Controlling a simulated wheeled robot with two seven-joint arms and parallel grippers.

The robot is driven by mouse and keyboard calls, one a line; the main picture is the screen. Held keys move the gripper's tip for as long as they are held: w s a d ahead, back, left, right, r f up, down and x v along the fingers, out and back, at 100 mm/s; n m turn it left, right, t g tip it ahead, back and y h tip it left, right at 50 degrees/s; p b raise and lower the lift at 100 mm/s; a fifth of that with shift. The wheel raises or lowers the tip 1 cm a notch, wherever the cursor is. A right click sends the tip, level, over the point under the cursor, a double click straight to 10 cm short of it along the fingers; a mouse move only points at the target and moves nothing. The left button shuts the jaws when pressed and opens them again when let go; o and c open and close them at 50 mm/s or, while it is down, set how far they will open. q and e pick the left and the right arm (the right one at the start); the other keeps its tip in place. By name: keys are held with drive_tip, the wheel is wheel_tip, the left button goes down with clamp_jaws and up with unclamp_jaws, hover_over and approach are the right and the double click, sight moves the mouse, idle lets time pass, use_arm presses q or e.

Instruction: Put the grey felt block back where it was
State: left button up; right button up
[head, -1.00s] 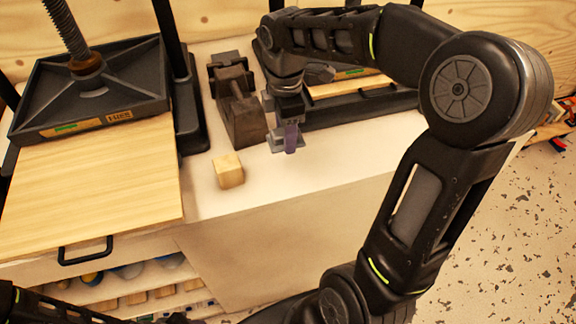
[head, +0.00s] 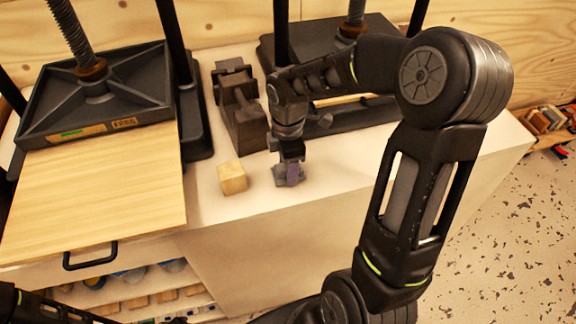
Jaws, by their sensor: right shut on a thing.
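My right gripper (head: 288,178) points down over the pale bench top (head: 340,165), to the right of a small wooden block. It is shut on a small grey-purple piece, the grey felt block (head: 293,174), which is partly hidden by the fingers. The block is low, close to the bench top; I cannot tell whether it touches it. The wooden block (head: 232,178) stands apart from the gripper near the bench's front edge. My left gripper is out of view; only part of my left arm shows at the bottom left.
A dark vise-like tool (head: 240,107) lies behind the wooden block. A black screw press (head: 95,98) with a wooden board (head: 95,195) stands at left; a second press (head: 330,50) stands behind my right arm. The bench top right of the gripper is clear.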

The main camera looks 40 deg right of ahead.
drive_tip(key=shift+f, duration=0.2)
drive_tip(key=shift+f, duration=0.2)
drive_tip(key=o, duration=1.3)
drive_tip(key=shift+r, duration=0.2)
wheel_tip(320, 180, up, 12)
drive_tip(key=shift+r+b, duration=0.1)
drive_tip(key=shift+b, duration=0.35)
